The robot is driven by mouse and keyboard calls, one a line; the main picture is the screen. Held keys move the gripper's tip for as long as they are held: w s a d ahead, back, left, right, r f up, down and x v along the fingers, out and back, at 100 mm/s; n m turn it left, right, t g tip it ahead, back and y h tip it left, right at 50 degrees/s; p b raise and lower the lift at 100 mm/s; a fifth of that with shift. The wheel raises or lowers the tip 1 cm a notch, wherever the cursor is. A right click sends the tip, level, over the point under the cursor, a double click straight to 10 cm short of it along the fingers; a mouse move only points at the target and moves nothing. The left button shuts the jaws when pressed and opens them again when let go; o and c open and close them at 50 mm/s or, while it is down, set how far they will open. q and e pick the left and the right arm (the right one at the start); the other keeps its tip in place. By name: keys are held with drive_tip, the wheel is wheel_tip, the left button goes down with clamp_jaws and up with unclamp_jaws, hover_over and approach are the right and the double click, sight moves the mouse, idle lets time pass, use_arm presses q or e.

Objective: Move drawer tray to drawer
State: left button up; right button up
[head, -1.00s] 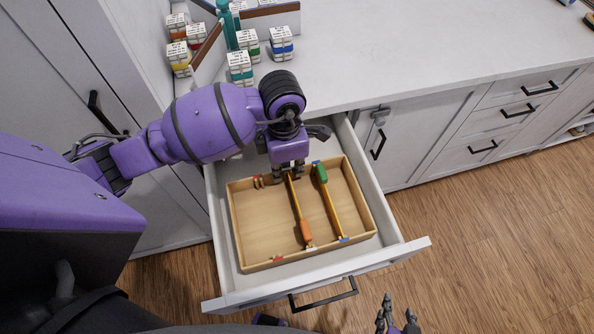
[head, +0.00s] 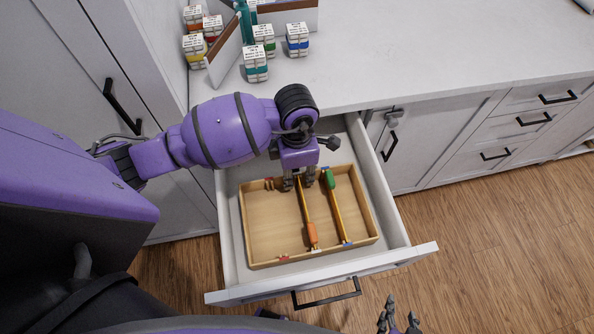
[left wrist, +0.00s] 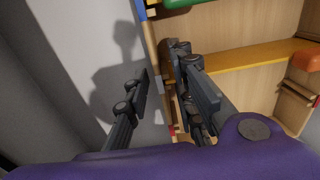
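The drawer tray (head: 272,222), a shallow light-wood box with yellow dividers and orange, green, red and blue pieces, lies inside the open white drawer (head: 412,250). My left gripper (head: 298,181) is at the tray's back wall. In the left wrist view, its fingers (left wrist: 163,93) are apart, one outside the tray wall (left wrist: 153,50) and one inside; a gap shows between them. Whether either finger touches the wall is unclear. My right gripper (head: 399,318) shows only partly at the bottom edge, fingers apart and empty, in front of the drawer.
The white counter (head: 420,50) is above the drawer, with several small labelled boxes (head: 256,65) and a teal bottle (head: 244,22) at the back left. Closed cabinets (head: 440,140) stand to the right. A tall cabinet (head: 70,100) stands to the left. Wooden floor (head: 500,250) is clear at right.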

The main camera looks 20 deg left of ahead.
use_arm(q)
drive_tip(key=shift+r, duration=0.15)
drive_tip(key=shift+r, duration=0.3)
wheel_tip(320, 180, up, 12)
drive_tip(key=shift+w+f+p, duration=0.15)
drive_tip(key=shift+f+p, duration=0.1)
drive_tip(key=shift+p, duration=0.05)
drive_tip(key=shift+a, duration=0.15)
idle(0.3)
